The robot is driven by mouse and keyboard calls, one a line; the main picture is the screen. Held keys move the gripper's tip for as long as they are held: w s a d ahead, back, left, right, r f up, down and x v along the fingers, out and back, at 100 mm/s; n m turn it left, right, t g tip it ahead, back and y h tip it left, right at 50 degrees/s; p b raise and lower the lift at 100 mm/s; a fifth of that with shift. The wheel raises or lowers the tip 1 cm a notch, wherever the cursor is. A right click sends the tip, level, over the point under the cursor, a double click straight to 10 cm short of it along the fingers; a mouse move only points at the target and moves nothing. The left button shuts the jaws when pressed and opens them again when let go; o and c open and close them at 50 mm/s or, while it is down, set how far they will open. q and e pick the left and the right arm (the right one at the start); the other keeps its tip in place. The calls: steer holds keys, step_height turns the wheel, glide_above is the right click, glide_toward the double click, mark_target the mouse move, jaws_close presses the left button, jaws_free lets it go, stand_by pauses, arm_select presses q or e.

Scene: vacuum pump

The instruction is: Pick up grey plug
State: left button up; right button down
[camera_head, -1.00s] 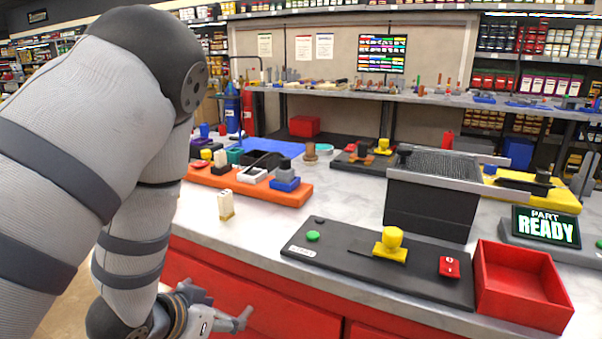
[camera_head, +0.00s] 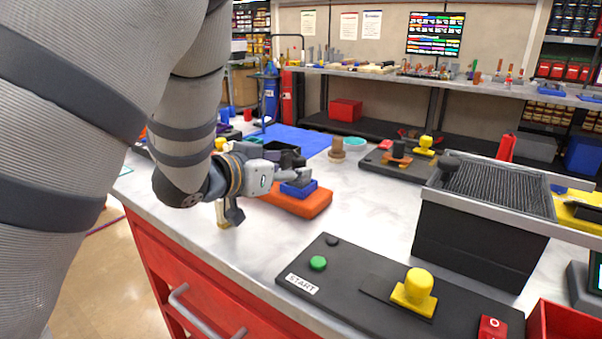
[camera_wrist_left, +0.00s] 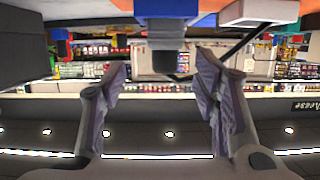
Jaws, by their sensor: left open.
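The grey plug (camera_wrist_left: 167,42) is upside down in the left wrist view, at the top centre against a blue block (camera_wrist_left: 172,8). My left gripper (camera_head: 272,192) is open and reaches in from the left over the tray's front edge. In the left wrist view its two fingers (camera_wrist_left: 164,70) stand apart on either side of the plug, with visible gaps. My right gripper is not in view.
A black panel (camera_head: 340,262) with a green button and a yellow plug (camera_head: 418,286) lies front right. A black machine (camera_head: 475,235) stands behind it. The countertop (camera_head: 365,208) between tray and machine is clear.

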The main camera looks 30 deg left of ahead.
mark_target(294, 166)
arm_select(q)
steer(key=x, duration=0.4)
steer(key=shift+w+a+f, duration=0.25)
steer(key=shift+w+f, duration=0.05)
steer(key=shift+f, duration=0.2)
steer(key=shift+w+b, duration=0.35)
steer(key=shift+w, duration=0.15)
steer(key=shift+r, duration=0.15)
steer(key=shift+c, duration=0.8)
steer(key=c, duration=1.1)
steer(key=shift+r, duration=0.1)
